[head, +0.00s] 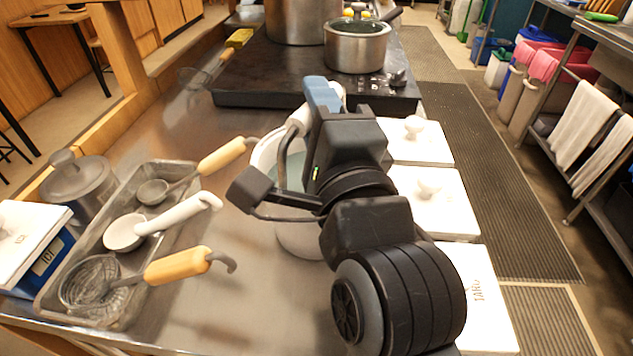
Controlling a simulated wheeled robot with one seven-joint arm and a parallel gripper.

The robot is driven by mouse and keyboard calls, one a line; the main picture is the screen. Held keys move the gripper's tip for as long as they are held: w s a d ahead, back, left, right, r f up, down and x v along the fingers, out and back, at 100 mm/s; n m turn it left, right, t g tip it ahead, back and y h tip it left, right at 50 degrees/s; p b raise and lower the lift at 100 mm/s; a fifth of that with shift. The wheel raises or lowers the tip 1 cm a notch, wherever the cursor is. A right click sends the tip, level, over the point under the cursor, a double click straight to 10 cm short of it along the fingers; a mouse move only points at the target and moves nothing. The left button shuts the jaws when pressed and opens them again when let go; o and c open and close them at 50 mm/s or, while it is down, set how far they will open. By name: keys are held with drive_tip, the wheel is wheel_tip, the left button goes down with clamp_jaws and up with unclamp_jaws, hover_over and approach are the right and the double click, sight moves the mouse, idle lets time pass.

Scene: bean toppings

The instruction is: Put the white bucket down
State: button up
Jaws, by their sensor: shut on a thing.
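The white bucket (300,239) is in the middle of the head view, over the steel counter (220,290). It looks roughly upright and is partly hidden behind my arm. My gripper (298,125) is at the bucket's upper rim and shut on it. My wrist and arm cover the bucket's right side. Whether the bucket's base touches the counter cannot be told from this view.
A steel tray (125,322) with several ladles and a strainer lies at left. White lidded containers (440,212) line the right edge. A black cooktop (290,75) with pots (357,48) is behind. Bare counter lies between tray and bucket.

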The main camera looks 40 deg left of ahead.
clamp_jaws()
drive_tip(key=shift+f, duration=0.1)
idle(0.7)
drive_tip(key=shift+r, duration=0.25)
